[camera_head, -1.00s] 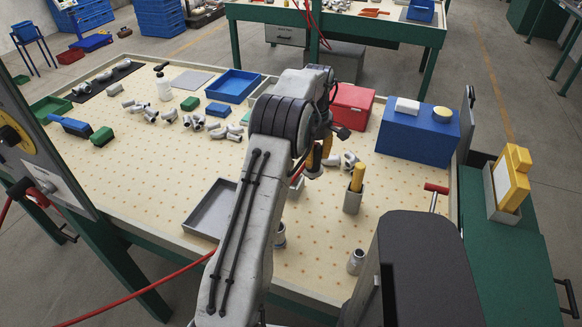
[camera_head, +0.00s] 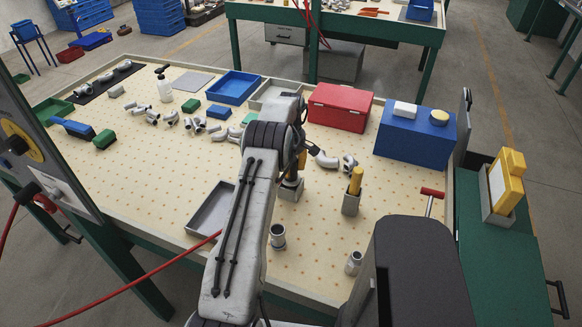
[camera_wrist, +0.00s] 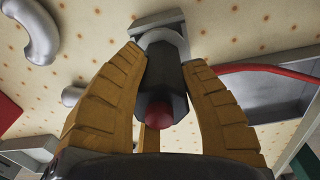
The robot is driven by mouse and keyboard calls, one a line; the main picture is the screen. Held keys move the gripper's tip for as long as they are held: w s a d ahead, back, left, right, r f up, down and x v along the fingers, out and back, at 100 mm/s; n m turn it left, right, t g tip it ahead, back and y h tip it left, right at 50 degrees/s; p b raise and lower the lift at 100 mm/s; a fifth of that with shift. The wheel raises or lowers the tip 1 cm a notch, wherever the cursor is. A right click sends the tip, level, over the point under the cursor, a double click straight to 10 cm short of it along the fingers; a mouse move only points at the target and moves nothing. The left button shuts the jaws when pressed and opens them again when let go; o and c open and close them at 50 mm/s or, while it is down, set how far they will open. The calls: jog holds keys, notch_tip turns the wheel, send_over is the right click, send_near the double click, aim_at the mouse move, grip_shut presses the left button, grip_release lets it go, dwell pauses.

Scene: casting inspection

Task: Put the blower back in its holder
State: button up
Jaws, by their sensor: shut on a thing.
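The blower (camera_wrist: 165,80) is a dark, faceted cylinder with a red round end facing the wrist camera. My gripper (camera_wrist: 165,75) has yellow-brown fingers, one on each side of the blower, and is shut on it. A pale grey holder (camera_wrist: 150,20) shows at the blower's far end in the wrist view. In the head view my gripper (camera_head: 295,165) is right above a small grey holder (camera_head: 290,192) on the dotted table, and the blower is mostly hidden there by my arm. I cannot tell how far the blower sits inside the holder.
A grey holder with a yellow-handled tool (camera_head: 355,183) stands to the right. A grey tray (camera_head: 212,208) lies to the left, with a metal fitting (camera_head: 278,236) in front. Curved pipe fittings (camera_head: 325,158) and a red box (camera_head: 339,107) are behind. A red hose crosses the front left.

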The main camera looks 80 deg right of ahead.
jog(key=shift+f, duration=0.45)
jog(key=shift+f, duration=0.2)
jog(key=o, duration=1.1)
jog(key=shift+r, duration=0.1)
jog(key=shift+r, duration=0.25)
jog(key=r, duration=1.1)
jog(key=shift+a+r, duration=0.2)
jog(key=shift+r, duration=0.2)
jog(key=shift+w, duration=0.15)
